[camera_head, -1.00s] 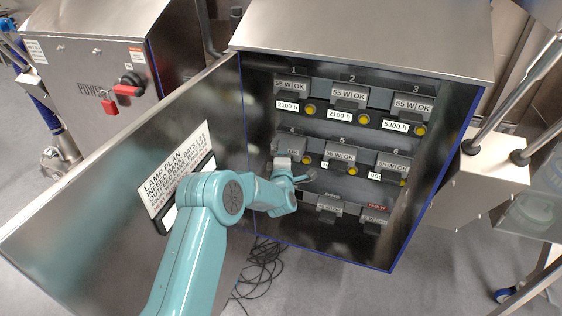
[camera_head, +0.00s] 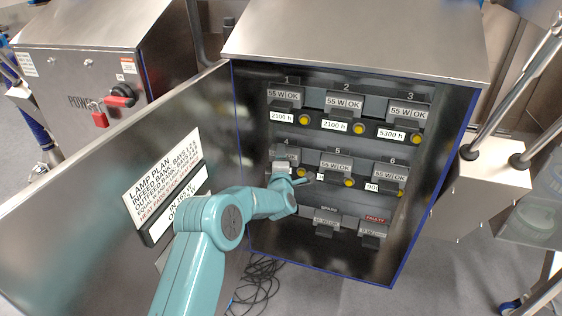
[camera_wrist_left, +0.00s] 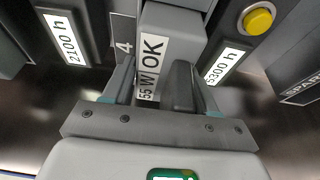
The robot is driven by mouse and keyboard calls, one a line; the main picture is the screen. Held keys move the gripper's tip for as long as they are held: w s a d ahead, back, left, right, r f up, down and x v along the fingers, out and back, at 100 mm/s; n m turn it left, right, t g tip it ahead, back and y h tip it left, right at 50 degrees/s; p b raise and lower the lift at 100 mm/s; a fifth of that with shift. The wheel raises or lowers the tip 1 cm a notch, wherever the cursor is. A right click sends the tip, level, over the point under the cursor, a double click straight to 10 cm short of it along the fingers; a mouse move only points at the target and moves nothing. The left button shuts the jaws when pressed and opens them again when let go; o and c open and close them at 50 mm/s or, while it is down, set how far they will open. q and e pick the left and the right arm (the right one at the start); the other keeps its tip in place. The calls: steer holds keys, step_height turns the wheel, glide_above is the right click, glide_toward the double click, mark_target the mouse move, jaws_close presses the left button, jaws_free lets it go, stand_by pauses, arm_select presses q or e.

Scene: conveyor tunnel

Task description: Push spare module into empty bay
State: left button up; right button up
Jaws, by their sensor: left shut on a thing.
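A grey module marked 55 W OK (camera_head: 287,155) is at bay 4, left in the middle row of the open cabinet (camera_head: 350,37). My left gripper (camera_head: 282,173) is at its front, and the arm partly covers it. In the left wrist view the module (camera_wrist_left: 178,32) is close up beside the number 4, and my left gripper (camera_wrist_left: 160,88) is shut on its dark handle. I cannot tell how deep the module sits in the bay. My right gripper is not in view.
Other modules fill bays 1 to 3, 5 and 6, with yellow buttons beside them. Two modules sit in the bottom row, under SPARE (camera_head: 327,222) and FAULTY (camera_head: 374,229) labels. The open door (camera_head: 110,240) stands left of my arm. Black cable (camera_head: 258,283) lies on the floor.

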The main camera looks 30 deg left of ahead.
arm_select(q)
steer(key=shift+r, duration=0.15)
steer(key=o, duration=1.6)
steer(key=shift+f, duration=0.2)
steer(key=p+v, duration=0.1)
steer(key=v, duration=1.5)
steer(key=shift+s+d, duration=0.1)
steer(key=shift+s, duration=0.05)
